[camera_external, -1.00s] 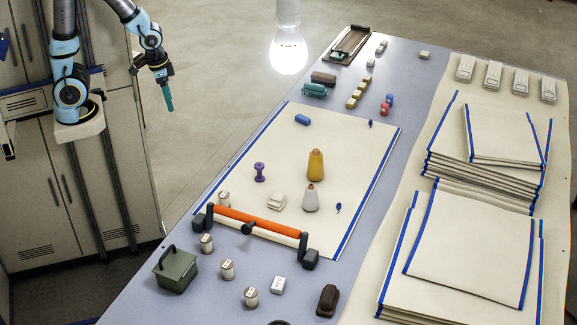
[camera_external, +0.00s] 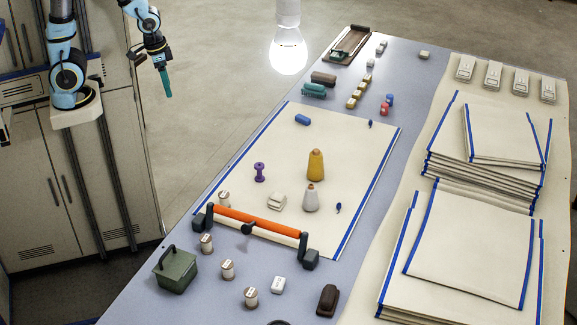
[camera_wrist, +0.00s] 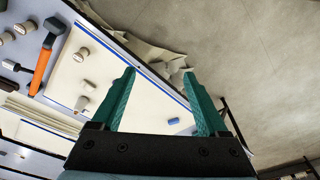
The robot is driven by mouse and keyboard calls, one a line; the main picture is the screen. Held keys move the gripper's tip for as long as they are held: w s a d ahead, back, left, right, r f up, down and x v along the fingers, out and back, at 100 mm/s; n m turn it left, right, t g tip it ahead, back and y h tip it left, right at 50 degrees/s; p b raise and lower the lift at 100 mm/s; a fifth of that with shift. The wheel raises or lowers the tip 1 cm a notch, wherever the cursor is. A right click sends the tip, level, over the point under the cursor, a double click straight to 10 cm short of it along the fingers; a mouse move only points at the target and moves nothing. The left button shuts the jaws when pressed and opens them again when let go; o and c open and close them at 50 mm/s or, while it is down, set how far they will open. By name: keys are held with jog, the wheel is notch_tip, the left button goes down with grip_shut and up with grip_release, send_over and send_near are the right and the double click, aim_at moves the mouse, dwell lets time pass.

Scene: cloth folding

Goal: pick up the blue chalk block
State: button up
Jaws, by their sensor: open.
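The blue chalk block (camera_external: 302,119) lies flat on the cream cloth (camera_external: 270,140), near its far left corner. In the wrist view, the blue block (camera_wrist: 173,121) shows small, between my spread fingers and well beyond them. My gripper (camera_external: 166,92), with green fingers, hangs in the air left of the table, far from the block and touching nothing. In the wrist view, my gripper (camera_wrist: 160,72) is open and empty.
A lit bulb (camera_external: 288,50) hangs above the floor behind the table. An orange-handled bar (camera_external: 248,220) crosses the cloth's near edge. A yellow bottle (camera_external: 315,166), a grey bottle (camera_external: 311,199) and a purple spool (camera_external: 259,172) stand on the cloth. Folded cloth stacks (camera_external: 465,250) lie right.

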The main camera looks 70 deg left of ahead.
aim_at(303, 117)
jog(key=o, duration=0.3)
